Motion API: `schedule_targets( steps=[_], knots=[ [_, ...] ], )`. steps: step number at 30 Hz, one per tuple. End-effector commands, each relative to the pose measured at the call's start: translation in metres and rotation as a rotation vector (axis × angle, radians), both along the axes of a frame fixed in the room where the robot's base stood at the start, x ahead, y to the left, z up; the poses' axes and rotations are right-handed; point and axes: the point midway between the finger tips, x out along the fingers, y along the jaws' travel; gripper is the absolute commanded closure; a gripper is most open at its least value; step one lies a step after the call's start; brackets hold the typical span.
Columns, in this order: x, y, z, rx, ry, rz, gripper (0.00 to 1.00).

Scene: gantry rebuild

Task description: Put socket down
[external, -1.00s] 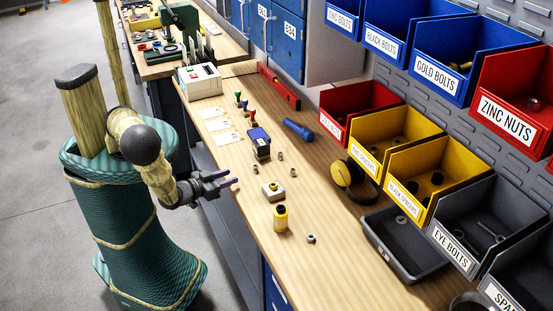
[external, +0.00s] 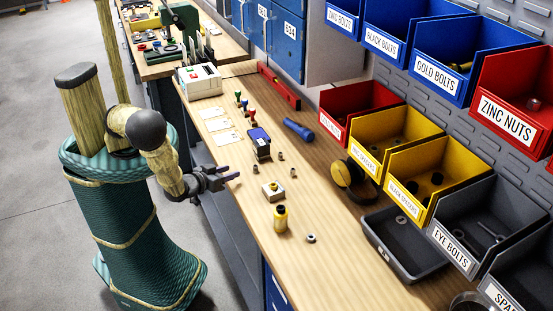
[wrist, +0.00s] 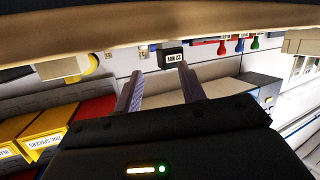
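Several small metal pieces that look like sockets stand on the wooden bench: one by the blue-topped black block (external: 281,156), one to its right (external: 293,172) and one nearer the front (external: 310,238). I cannot tell which of them is the task's socket. My gripper (external: 233,172) is at the bench's left edge, fingers apart, with nothing visible between them. In the wrist view my gripper (wrist: 159,70) also shows two separated fingers, with a black labelled block (wrist: 172,58) beyond their tips.
A white box with a yellow knob (external: 273,192) and a yellow bottle (external: 280,219) stand on the bench near my gripper. The blue-topped block (external: 260,143) is farther back. A dark grey tray (external: 375,248) and yellow bins (external: 425,185) line the right. Bare wood lies in front.

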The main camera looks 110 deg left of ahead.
Motion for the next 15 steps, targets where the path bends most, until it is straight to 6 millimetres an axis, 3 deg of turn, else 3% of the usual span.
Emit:
schedule_targets(
  steps=[6,15],
  knots=[
    [-0.018,0.042,0.019,-0.361,-0.167,0.367,0.60],
    [-0.029,0.064,0.049,-0.879,-0.480,0.847,0.60]
  ],
)
